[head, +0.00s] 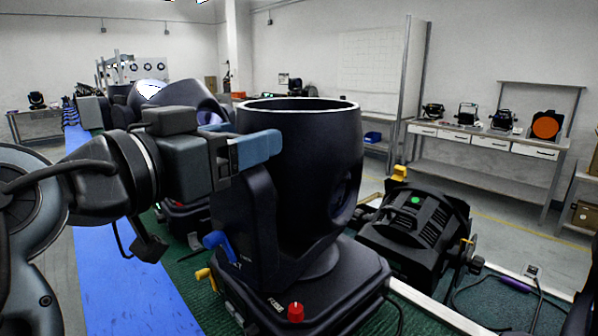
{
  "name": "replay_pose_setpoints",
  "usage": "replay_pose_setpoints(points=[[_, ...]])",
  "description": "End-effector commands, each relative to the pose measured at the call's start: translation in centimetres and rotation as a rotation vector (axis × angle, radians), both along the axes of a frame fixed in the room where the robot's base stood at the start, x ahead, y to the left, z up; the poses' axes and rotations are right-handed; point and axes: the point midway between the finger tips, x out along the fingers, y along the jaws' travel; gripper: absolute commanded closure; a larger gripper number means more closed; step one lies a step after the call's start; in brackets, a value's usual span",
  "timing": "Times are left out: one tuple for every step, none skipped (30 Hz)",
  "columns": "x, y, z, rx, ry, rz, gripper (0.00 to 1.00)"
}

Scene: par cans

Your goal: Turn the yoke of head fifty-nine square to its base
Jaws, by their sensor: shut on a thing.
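A large black moving head (305,150) with an open round top stands upright in the middle of the head view. Its black yoke (258,215) rises from a square black base (318,288). My gripper (262,148) comes in from the left, its blue-grey fingers shut at the upper end of the near yoke arm. The far finger and the exact contact are hidden. A blue lever (218,240) sits low on the yoke, and a yellow latch (205,274) and a red knob (295,312) on the base. No number fifty-nine is readable; the yoke's exact angle is hard to judge.
A black par fixture (415,228) with yellow parts lies close on the right. Other dark heads (178,100) stand behind my arm. A blue floor strip (120,285) runs along the left. Cables (500,310) lie at lower right. Benches with lamps (490,140) line the back wall.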

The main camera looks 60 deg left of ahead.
Motion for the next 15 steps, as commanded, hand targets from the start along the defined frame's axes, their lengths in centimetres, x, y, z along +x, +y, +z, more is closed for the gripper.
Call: replay_pose_setpoints(points=[[-0.7, 0.9, -0.8, -0.005, -0.001, -0.016, 0.89], [-0.8, 1.2, -0.7, -0.005, -0.001, -0.035, 0.89], [-0.9, 1.5, -0.8, -0.006, -0.001, -0.063, 0.89], [-1.1, 1.7, -0.7, -0.005, -0.002, -0.083, 0.89], [-1.1, 1.9, -0.7, -0.005, -0.001, -0.104, 0.89], [-1.2, 2.2, -0.6, -0.005, -0.002, -0.129, 0.89], [-1.3, 2.4, -0.6, -0.007, -0.001, -0.147, 0.89], [-1.4, 2.5, -0.5, -0.006, -0.002, -0.164, 0.89], [-1.4, 2.7, -0.5, -0.006, -0.001, -0.184, 0.89], [-1.4, 2.8, -0.5, -0.006, -0.002, -0.197, 0.89], [-1.5, 2.9, -0.4, -0.004, -0.002, -0.208, 0.89], [-1.5, 3.0, -0.4, -0.005, -0.002, -0.221, 0.89], [-1.5, 3.0, -0.3, -0.005, -0.003, -0.228, 0.89], [-1.5, 3.0, -0.3, -0.004, -0.004, -0.234, 0.89], [-1.5, 3.1, -0.2, -0.004, -0.004, -0.239, 0.89]])
